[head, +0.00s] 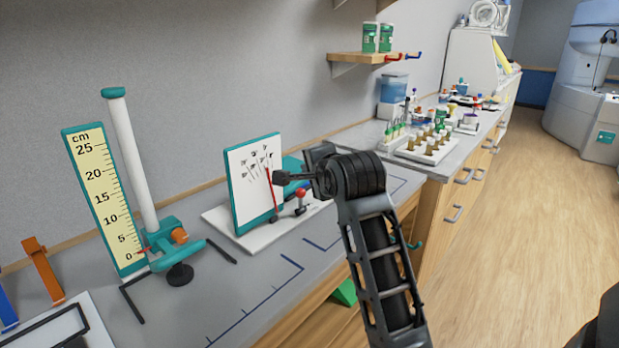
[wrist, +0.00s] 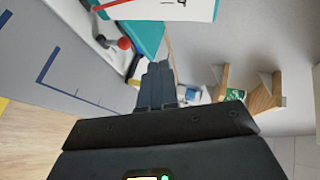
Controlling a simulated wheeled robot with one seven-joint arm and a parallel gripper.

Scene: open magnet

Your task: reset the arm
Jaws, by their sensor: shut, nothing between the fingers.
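My arm rises from the lower middle of the head view and bends toward the left over the bench. My gripper (head: 281,178) points left, in front of the right part of a white board with a teal frame (head: 240,176). In the wrist view my gripper (wrist: 158,68) shows its dark fingers together, with nothing between them. The board's teal edge and a red line show at the top of the wrist view (wrist: 184,8). I cannot tell whether the fingertips touch the board.
A red-knobbed lever (head: 301,195) stands on the board's white base, close below my gripper. A teal stand with a cm scale (head: 103,197) is at left. Racks of small items (head: 426,148) fill the back bench. A wall shelf (head: 366,58) holds green containers. The floor at right (head: 520,230) is clear.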

